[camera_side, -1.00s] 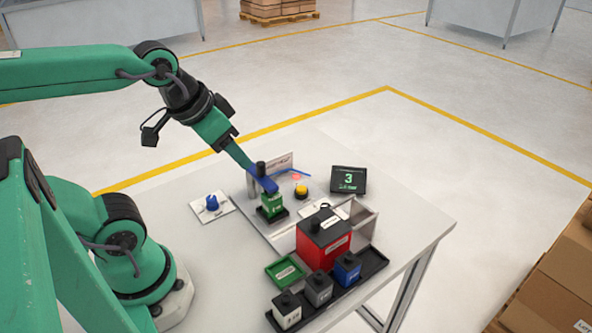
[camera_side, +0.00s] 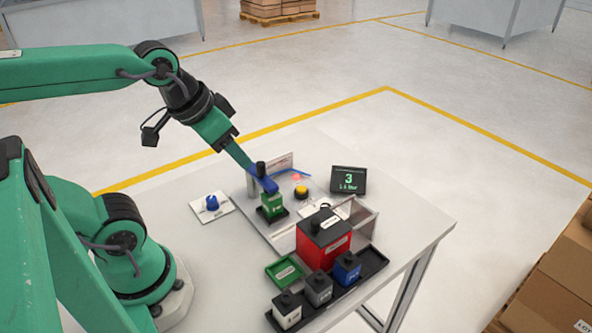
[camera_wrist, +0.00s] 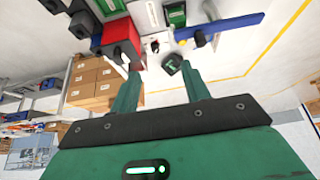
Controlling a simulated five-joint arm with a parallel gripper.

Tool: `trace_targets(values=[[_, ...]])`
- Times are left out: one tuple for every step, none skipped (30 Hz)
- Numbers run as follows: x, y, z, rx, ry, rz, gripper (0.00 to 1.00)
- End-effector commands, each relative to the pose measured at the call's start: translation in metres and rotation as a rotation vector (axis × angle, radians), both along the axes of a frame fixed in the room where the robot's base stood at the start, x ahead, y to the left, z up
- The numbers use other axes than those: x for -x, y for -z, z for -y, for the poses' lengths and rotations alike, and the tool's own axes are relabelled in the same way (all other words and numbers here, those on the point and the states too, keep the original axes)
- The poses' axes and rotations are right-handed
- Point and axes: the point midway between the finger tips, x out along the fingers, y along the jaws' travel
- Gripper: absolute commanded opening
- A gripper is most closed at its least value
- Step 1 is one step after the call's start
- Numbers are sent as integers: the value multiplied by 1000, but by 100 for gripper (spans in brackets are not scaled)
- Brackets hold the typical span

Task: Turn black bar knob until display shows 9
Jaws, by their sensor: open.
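The dark display (camera_side: 348,180) stands at the back right of the table and shows a green 3 with a smaller line below. I cannot clearly make out the black bar knob; a small dark part on a white plate (camera_side: 327,206) shows behind the red block, partly hidden. My gripper (camera_side: 252,170) reaches down over the middle of the table, just above the blue bar (camera_side: 264,184) and the green block (camera_side: 273,206). In the wrist view my gripper (camera_wrist: 160,70) has its two green fingers apart, with nothing clearly held between them.
A red block (camera_side: 323,240) with a black top stands at the front right. A black tray (camera_side: 373,262) holds several small blocks beside a green tray (camera_side: 283,283). A blue knob (camera_side: 211,203) sits on a white plate at left. A yellow button (camera_side: 301,191) is near the display.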

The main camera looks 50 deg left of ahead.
Motion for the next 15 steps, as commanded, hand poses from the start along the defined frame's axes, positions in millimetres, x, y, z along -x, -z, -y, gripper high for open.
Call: trace_targets(values=[[-1, 0, 0, 1, -3, -3, 46], [-2, 0, 0, 3, -6, -5, 46], [-4, 0, 0, 7, -10, -8, 46], [-5, 0, 0, 9, -15, -13, 46], [-7, 0, 1, 12, -20, -17, 46], [-9, 0, 1, 17, -29, -24, 46], [-12, 0, 1, 21, -37, -31, 46], [-15, 0, 1, 26, -46, -37, 46], [-19, 0, 2, 33, -60, -48, 46], [-22, 0, 2, 39, -71, -56, 46], [-26, 0, 2, 45, -82, -64, 46], [-31, 1, 3, 53, -100, -77, 46], [-36, 2, 3, 60, -114, -86, 46], [-40, 2, 4, 66, -128, -96, 46], [-46, 4, 4, 75, -147, -110, 46]])
